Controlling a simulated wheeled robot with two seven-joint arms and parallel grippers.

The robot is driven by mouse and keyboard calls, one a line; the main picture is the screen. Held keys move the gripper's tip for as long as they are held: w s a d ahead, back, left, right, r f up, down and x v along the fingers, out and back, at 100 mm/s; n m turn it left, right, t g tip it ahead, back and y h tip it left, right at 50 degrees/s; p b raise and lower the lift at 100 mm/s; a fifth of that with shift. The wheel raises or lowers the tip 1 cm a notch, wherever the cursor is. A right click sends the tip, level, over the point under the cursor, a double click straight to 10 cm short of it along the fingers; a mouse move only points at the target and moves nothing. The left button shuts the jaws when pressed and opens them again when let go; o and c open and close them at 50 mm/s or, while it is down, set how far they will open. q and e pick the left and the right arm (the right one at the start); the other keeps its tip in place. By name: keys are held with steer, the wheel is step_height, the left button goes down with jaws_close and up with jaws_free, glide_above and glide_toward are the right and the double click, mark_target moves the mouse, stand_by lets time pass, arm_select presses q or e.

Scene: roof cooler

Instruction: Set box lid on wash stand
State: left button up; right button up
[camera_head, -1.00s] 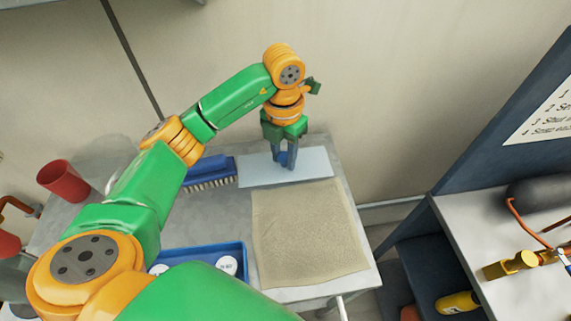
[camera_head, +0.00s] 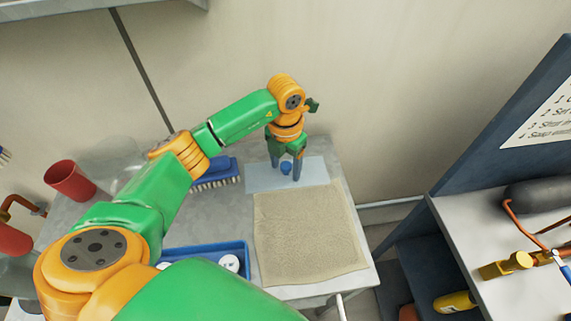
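The box lid (camera_head: 316,172) is a pale blue flat panel with a round blue knob (camera_head: 286,168). It lies flat at the back of the grey wash stand (camera_head: 222,222), behind the tan cloth. My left gripper (camera_head: 286,172) points down over the lid, its two fingers spread to either side of the knob. A gap shows between the knob and the fingers, so it looks open. My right gripper is not in view.
A blue brush (camera_head: 224,170) lies left of the lid. The tan cloth (camera_head: 305,235) covers the stand's front right. A blue tray (camera_head: 205,252) with white round items is partly behind my arm. A red cup (camera_head: 70,180) stands at left. A workbench (camera_head: 470,235) is at right.

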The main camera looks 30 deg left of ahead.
mark_target(286, 166)
arm_select(q)
steer(key=shift+r, duration=0.1)
step_height(286, 166, up, 12)
stand_by(0.6)
